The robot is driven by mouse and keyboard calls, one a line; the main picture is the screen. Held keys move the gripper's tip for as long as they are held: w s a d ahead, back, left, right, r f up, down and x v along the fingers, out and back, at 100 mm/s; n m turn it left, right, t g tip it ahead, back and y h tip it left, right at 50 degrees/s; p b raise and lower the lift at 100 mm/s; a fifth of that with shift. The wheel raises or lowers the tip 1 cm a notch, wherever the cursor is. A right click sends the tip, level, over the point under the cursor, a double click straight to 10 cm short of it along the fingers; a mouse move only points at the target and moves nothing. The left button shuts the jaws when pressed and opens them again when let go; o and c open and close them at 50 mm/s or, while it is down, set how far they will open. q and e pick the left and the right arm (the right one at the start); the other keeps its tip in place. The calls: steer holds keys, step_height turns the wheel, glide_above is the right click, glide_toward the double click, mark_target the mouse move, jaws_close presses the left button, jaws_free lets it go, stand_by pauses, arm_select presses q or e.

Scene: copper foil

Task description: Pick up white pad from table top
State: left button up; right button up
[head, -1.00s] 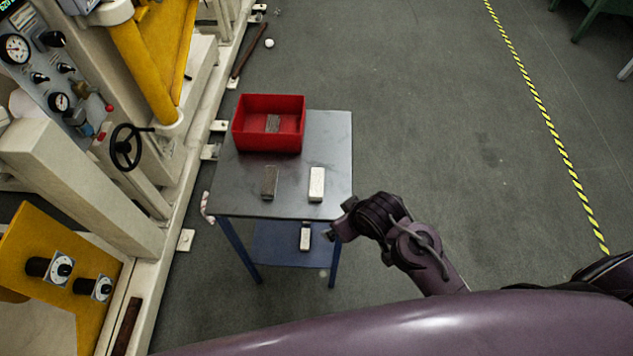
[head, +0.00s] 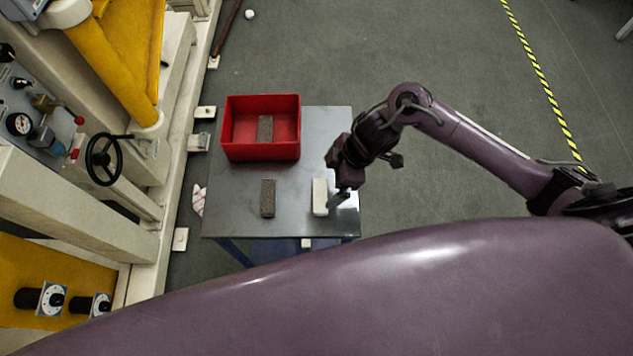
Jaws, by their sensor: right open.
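The white pad (head: 320,197) is a small upright-looking block on the grey metal table top (head: 292,208), near its front right. My right gripper (head: 340,200) is open and hangs over the table's right side, just to the right of the white pad. Its fingers point down toward the pad's right edge; I cannot tell whether they touch it. My left gripper is not in view.
A dark grey pad (head: 268,198) lies left of the white pad. A red bin (head: 261,153) at the back left of the table holds another grey pad (head: 265,129). A machine with a handwheel (head: 104,160) stands to the left. Open floor lies to the right.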

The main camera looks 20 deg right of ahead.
mark_target(320, 195)
steer(key=f, duration=0.1)
steer(key=s+a+f, duration=0.1)
steer(key=shift+s+a+f, duration=0.15)
steer(key=shift+s+f, duration=0.05)
steer(key=shift+f, duration=0.15)
steer(key=x, duration=0.2)
steer(key=shift+w+f+p, duration=0.25)
steer(key=shift+f+p, duration=0.1)
steer(key=shift+w+a+f, duration=0.1)
steer(key=shift+a+f, duration=0.1)
steer(key=shift+f, duration=0.3)
steer(key=c, duration=0.7)
steer(key=shift+c, duration=0.7)
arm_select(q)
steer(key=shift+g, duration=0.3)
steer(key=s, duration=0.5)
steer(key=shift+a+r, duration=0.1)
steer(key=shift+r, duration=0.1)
arm_select(e)
steer(key=shift+r, duration=0.15)
